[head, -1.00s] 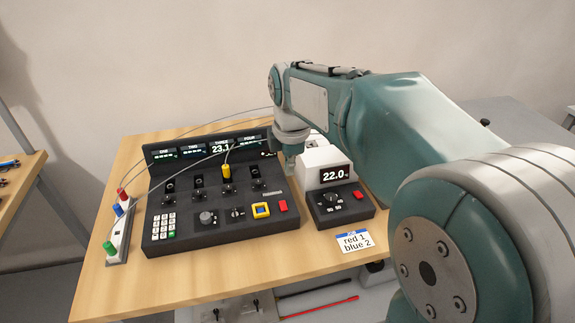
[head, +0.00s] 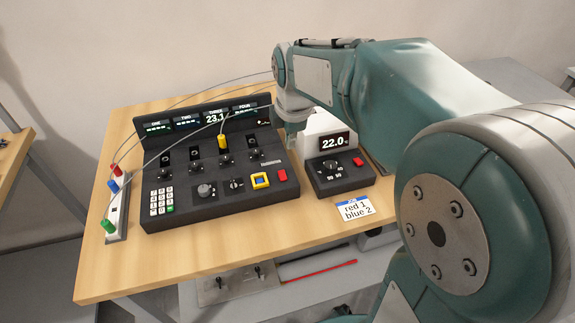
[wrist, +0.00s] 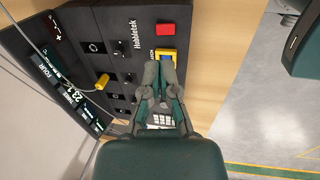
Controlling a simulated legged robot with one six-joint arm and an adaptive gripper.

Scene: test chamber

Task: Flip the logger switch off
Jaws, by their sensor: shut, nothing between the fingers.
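The black logger console (head: 216,205) sits on the wooden table, with displays marked ONE to FOUR; THREE reads about 23.1. Its front holds knobs, a keypad (head: 161,202), a yellow-framed blue button (head: 260,180) and a red button (head: 282,175). I cannot tell which control is the logger switch. A yellow plug (head: 222,141) stands in one channel. In the wrist view my gripper (wrist: 160,66) is shut and empty, its fingertips partly covering the yellow-framed button (wrist: 164,53), beside the red button (wrist: 167,29). Contact cannot be told. The fingers are not clear in the head view.
A smaller unit (head: 340,177) reading 22.0 stands right of the console. A card (head: 354,209) reads "red 1, blue 2". A strip (head: 117,208) with red, blue and green plugs is at left. Thin cables arch over the console. The table's front is mostly clear.

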